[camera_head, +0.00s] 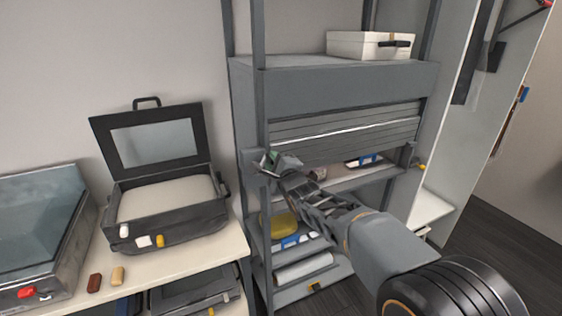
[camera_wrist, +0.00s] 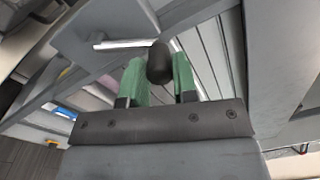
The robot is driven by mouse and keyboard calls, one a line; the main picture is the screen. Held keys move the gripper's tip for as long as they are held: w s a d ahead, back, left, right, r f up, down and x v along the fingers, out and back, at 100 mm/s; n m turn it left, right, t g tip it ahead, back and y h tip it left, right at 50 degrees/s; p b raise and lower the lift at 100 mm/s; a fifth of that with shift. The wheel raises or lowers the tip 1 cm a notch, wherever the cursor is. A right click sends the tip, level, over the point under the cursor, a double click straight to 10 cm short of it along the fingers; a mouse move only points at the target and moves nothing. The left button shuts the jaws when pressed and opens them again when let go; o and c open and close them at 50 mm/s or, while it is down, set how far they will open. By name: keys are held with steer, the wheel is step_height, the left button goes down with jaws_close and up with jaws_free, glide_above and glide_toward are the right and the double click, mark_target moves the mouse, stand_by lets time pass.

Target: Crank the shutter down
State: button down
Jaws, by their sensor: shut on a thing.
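The grey slatted shutter (camera_head: 345,132) hangs partly lowered in the upper opening of the grey cabinet. Its slats also show in the wrist view (camera_wrist: 212,55). A crank with a dark rounded knob (camera_wrist: 159,62) is between the green fingertips of my gripper (camera_wrist: 159,82) in the wrist view. My gripper (camera_head: 272,163) is at the left front post of the cabinet, below the shutter's left end, and shut on the crank knob. The rest of the crank is mostly hidden behind my gripper in the head view.
Below the shutter are open shelves with a yellow item (camera_head: 284,226) and a white roll (camera_head: 303,266). A white box (camera_head: 369,45) sits on top of the cabinet. An open black case (camera_head: 168,213) stands on the table at left.

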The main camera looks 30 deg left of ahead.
steer(key=shift+f, duration=0.1)
steer(key=c, duration=1.1)
jaws_free()
steer(key=shift+s+a, duration=0.1)
steer(key=shift+s, duration=0.05)
steer(key=shift+o, duration=1)
steer(key=shift+d, duration=0.2)
steer(key=b+v, duration=0.3)
steer(key=v, duration=1)
steer(key=shift+d+b, duration=0.3)
steer(key=shift+b, duration=0.1)
